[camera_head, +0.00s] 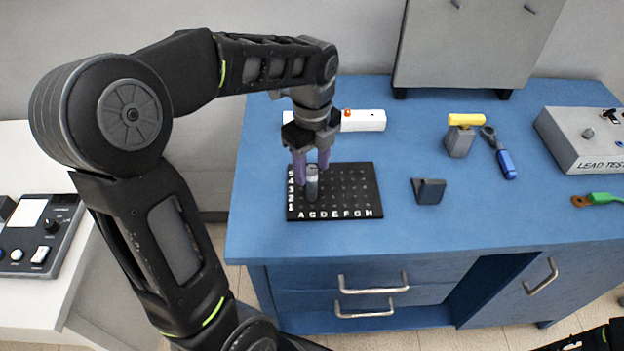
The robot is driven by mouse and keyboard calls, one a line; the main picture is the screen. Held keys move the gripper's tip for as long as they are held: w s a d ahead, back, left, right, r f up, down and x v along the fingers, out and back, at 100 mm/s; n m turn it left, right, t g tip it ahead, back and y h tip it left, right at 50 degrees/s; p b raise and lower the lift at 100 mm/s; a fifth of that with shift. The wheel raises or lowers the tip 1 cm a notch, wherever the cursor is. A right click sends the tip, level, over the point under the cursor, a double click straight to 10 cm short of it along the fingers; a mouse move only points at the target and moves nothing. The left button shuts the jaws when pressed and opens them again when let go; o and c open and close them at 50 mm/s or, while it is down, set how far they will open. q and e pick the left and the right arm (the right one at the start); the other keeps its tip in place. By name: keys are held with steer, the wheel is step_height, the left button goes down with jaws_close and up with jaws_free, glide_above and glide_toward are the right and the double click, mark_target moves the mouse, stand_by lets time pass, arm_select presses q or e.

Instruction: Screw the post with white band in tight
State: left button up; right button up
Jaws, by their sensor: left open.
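A grey post with a white band (312,184) stands upright on the black lettered board (350,207), toward its left side. The board lies on the blue workbench and carries a grid of small holes with white letters along its front edge. My left gripper (311,172) points down over the post, its purple fingers apart at the post's upper part. I cannot tell whether a finger touches it. The post's foot meets the board, but its seating is too small to judge. A dark part of my right arm shows at the lower right corner; its gripper is not visible.
A white power strip (362,120) lies behind the board. A dark grey block (428,191), a yellow-topped tool (460,135), a blue-handled tool (500,154), a green-handled tool (598,198) and a grey tester box (585,140) stand to the right. The bench's front middle is clear.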

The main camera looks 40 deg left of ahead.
arm_select(q)
step_height(320, 180, up, 8)
steer(key=shift+f+b, duration=0.25)
steer(key=shift+b, duration=0.1)
stand_by(0.4)
